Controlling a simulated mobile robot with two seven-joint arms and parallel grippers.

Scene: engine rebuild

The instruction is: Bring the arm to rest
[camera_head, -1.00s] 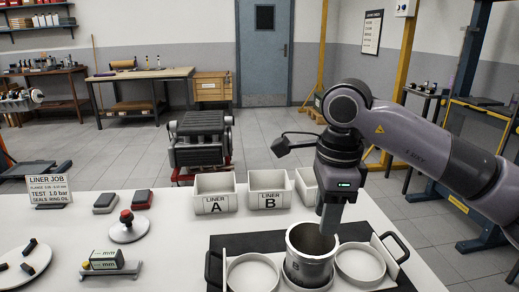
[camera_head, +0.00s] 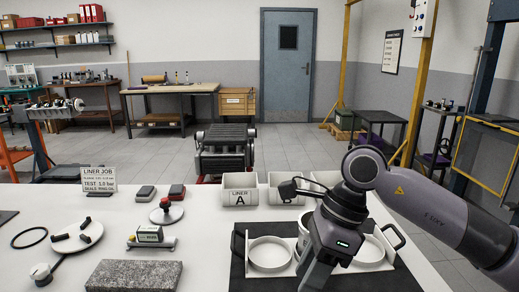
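My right arm (camera_head: 440,212) comes in from the right, bent at the elbow. My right gripper (camera_head: 314,274) points down and to the left over the front of the dark mat (camera_head: 252,279). Its fingers are seen from behind, so I cannot tell whether they are open or shut. A metal cylinder liner (camera_head: 303,226) stands in the middle of the holder behind the gripper, mostly hidden by it. Whether the gripper touches the liner cannot be told. My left gripper is not in view.
An empty ring seat (camera_head: 270,253) lies left of the liner, another (camera_head: 369,250) to its right. Bin A (camera_head: 240,197) stands behind the mat. A granite block (camera_head: 134,275), a gauge stand (camera_head: 150,236) and a round tray (camera_head: 76,237) occupy the table's left side.

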